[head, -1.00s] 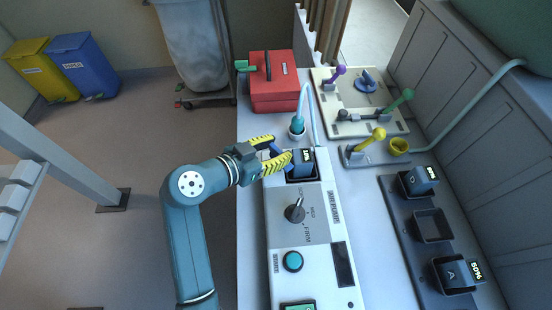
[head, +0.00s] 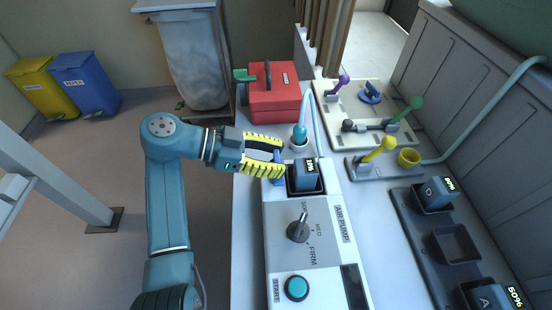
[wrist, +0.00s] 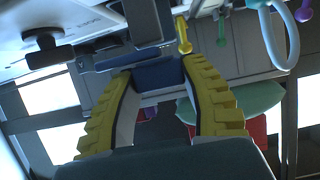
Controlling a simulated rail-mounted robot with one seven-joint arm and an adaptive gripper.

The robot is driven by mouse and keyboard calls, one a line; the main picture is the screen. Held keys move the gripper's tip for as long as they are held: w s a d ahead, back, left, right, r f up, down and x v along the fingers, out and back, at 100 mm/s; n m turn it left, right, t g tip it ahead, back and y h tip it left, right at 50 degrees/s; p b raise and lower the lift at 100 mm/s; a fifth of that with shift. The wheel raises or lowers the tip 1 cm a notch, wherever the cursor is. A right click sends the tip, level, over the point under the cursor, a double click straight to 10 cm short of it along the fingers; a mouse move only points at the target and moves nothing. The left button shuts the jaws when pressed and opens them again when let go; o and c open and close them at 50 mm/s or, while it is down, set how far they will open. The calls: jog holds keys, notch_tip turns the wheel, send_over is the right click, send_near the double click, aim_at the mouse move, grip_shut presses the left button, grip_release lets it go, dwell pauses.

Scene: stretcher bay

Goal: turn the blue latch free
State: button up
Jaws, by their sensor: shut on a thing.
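The blue latch (head: 278,183) is at the left edge of the battery bay on the white air pump (head: 285,218). My gripper (head: 282,158), with yellow ridged fingers, reaches in from the left and is shut on the latch. In the wrist view the blue latch (wrist: 158,76) shows between the two fingertips. The fingers cover much of it in the head view. A dark blue battery (head: 305,174) with a small display sits upright in the bay, just right of the fingertips.
A teal hose plug (head: 299,136) and a red box (head: 275,98) stand behind the bay. A cream board (head: 349,98) with coloured levers lies at the back right. A dark rack (head: 425,222) with batteries lies at right. Open floor is at left.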

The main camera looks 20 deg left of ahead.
jog(key=shift+f, duration=0.25)
jog(key=o, duration=1.2)
jog(key=shift+d, duration=0.1)
jog(key=shift+r, duration=0.1)
jog(key=shift+r, duration=0.15)
jog(key=v, duration=1.2)
jog(key=shift+w, duration=0.1)
